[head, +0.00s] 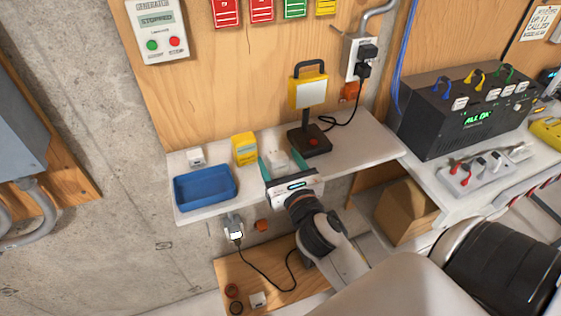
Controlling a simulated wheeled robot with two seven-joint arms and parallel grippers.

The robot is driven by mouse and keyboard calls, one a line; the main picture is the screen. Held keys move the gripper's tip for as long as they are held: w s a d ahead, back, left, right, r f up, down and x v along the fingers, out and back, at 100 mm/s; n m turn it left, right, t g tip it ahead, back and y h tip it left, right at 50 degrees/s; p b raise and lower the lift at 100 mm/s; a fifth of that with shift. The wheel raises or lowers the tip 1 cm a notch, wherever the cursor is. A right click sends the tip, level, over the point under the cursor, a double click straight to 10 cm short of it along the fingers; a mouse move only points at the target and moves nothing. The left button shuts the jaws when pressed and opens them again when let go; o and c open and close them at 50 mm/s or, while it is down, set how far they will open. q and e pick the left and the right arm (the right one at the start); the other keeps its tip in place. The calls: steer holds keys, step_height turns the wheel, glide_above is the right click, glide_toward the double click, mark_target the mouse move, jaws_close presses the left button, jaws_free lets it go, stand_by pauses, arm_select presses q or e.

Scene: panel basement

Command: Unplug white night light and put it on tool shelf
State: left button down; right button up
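A white block-like thing (278,161), which looks like the night light, is on the tool shelf (360,150), between the teal fingers of my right gripper (281,163). The fingers stand apart on either side of it, with a small gap seeming to show at the right. I cannot tell whether it rests fully on the shelf. A smaller white device (196,157) sits at the shelf's left end, behind the blue tray. My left gripper is not in view.
The shelf also holds a blue tray (205,188), a yellow box (245,149) and a work lamp (309,95) on a dark base. Below the shelf, a wall outlet (234,229) has a black cord. A black power unit (465,110) stands at right.

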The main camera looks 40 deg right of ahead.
steer(key=b+v, duration=0.1)
steer(key=v, duration=1.1)
steer(key=shift+b, duration=0.3)
steer(key=shift+f, duration=0.15)
